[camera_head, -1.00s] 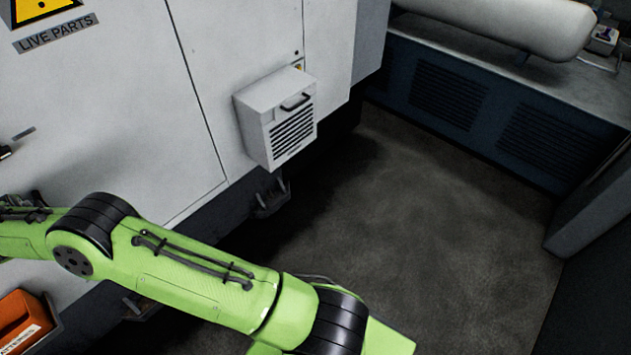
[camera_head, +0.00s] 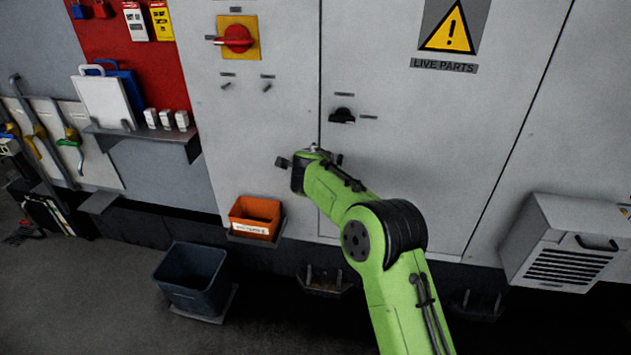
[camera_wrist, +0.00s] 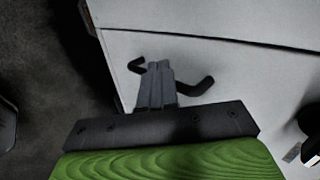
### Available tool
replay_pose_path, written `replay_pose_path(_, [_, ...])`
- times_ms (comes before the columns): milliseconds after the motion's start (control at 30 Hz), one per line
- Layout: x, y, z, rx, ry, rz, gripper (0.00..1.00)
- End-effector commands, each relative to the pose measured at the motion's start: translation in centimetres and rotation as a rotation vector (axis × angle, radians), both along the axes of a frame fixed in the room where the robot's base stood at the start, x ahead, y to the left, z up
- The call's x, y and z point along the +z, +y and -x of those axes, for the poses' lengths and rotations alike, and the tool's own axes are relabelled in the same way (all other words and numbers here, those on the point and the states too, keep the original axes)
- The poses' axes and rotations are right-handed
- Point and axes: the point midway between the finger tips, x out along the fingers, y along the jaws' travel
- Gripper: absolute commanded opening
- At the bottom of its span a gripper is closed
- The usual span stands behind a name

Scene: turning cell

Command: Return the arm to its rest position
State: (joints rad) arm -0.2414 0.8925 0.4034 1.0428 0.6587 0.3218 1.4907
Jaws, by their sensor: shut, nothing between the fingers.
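My green arm (camera_head: 392,275) rises from the lower right in the head view and bends left at its dark joint. Its end is in front of the pale grey cabinet (camera_head: 410,150), left of the door seam. In the wrist view my gripper (camera_wrist: 158,70) is shut, its grey fingers together with nothing between them. A dark bent piece shows on each side of the fingers; I cannot tell what these belong to. The fingertips are too small to make out in the head view.
An orange bin (camera_head: 254,218) sits on the cabinet's lower front, left of my arm. A dark bin (camera_head: 192,280) stands on the floor. A red rotary switch (camera_head: 238,39) is above, and a vented box (camera_head: 565,245) juts out at right. Floor is free at lower left.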

Motion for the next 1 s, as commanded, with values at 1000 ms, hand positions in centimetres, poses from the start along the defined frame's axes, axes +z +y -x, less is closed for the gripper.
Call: replay_pose_path(1000, [12.8,-15.2,36.3,0.957,0.260,0.838,0.00])
